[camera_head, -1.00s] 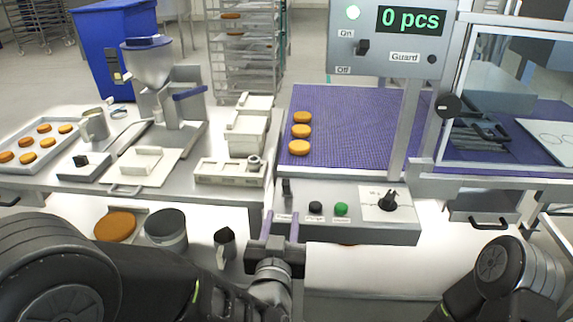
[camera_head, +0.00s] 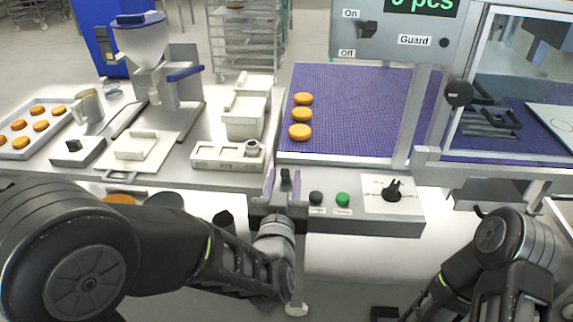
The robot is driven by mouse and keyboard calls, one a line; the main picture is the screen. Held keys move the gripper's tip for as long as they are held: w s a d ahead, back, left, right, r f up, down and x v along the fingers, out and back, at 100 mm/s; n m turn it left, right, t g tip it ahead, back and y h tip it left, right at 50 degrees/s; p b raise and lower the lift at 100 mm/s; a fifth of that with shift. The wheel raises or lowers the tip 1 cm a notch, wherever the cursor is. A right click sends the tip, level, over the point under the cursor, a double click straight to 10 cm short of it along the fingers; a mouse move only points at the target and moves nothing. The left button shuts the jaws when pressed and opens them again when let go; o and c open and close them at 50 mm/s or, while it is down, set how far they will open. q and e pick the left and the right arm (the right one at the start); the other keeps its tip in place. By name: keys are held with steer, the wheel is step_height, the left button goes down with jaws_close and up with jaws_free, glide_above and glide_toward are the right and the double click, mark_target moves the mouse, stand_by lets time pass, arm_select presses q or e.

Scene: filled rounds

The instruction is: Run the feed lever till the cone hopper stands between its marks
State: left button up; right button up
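The cone hopper (camera_head: 138,48) is a grey metal funnel with a blue piece on top, standing on the left bench. I cannot make out its level or marks. A small dark lever (camera_head: 285,177) stands at the left end of the grey control panel (camera_head: 405,218); its label is hidden, so I cannot tell whether it is the feed lever. My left gripper (camera_head: 283,184) is open, with one purple-padded finger on each side of this lever. Contact cannot be told. My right arm (camera_head: 490,262) is at the lower right; its fingers are not visible.
Black and green buttons (camera_head: 343,199) and a dial (camera_head: 393,190) sit right of the lever. Three round cakes (camera_head: 301,115) lie on the purple belt (camera_head: 350,90). A tray of cakes (camera_head: 12,152) is at the far left. A guard frame (camera_head: 466,70) stands over the belt.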

arm_select(q)
steer(key=w, duration=0.5)
jaws_close()
stand_by(0.3)
stand_by(1.0)
